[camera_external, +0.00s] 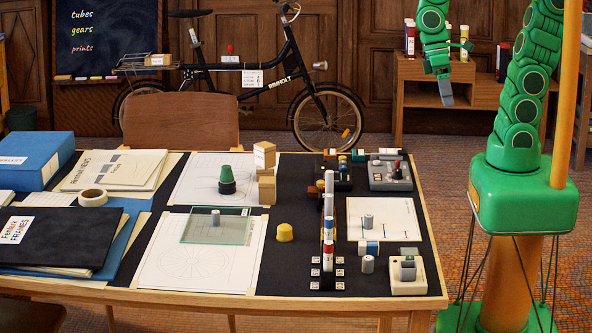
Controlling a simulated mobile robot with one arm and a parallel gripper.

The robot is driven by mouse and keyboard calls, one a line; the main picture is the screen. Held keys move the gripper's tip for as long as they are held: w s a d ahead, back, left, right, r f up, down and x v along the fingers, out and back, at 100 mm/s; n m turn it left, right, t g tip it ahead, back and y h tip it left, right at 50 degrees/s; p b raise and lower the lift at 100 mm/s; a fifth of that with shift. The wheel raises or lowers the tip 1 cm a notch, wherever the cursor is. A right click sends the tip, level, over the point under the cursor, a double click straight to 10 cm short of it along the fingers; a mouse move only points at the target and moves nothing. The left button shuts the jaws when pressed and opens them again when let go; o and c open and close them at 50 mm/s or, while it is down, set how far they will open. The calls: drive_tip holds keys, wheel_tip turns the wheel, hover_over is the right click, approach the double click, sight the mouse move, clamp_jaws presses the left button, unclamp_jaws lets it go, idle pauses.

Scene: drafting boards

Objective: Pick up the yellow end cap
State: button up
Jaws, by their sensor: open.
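The yellow end cap (285,233) sits on the black mat of the drafting table (270,282), near the middle. It stands apart from other things, right of the glass sheet and left of the row of upright cylinders. My gripper (446,102) hangs pointing down beyond the table's far right side, well above and away from the cap. Nothing shows between its fingers. The cap is fully in view.
Folders (60,238) cover the left side. A bicycle (250,80) stands behind.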

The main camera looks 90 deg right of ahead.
drive_tip(key=w+a+f+m+y, duration=0.2)
drive_tip(key=w+a+m+y, duration=0.25)
drive_tip(key=w+a, duration=0.65)
drive_tip(key=m+t+y, duration=0.5)
drive_tip(key=m+t, duration=0.2)
drive_tip(key=m, duration=1)
hover_over(285, 225)
drive_tip(key=d, duration=0.3)
wheel_tip(285, 225, down, 21)
drive_tip(key=shift+n, duration=0.25)
drive_tip(key=shift+s+a+f, duration=0.1)
drive_tip(key=shift+s+f, duration=0.1)
drive_tip(key=shift+f, duration=1.2)
drive_tip(key=shift+s+f, duration=0.2)
drive_tip(key=shift+f, duration=1.2)
drive_tip(key=shift+a+f, duration=0.1)
drive_tip(key=shift+f, duration=0.8)
drive_tip(key=shift+x, duration=1)
drive_tip(key=shift+w+a, duration=0.15)
drive_tip(key=shift+a, duration=0.25)
drive_tip(key=shift+c, duration=0.2)
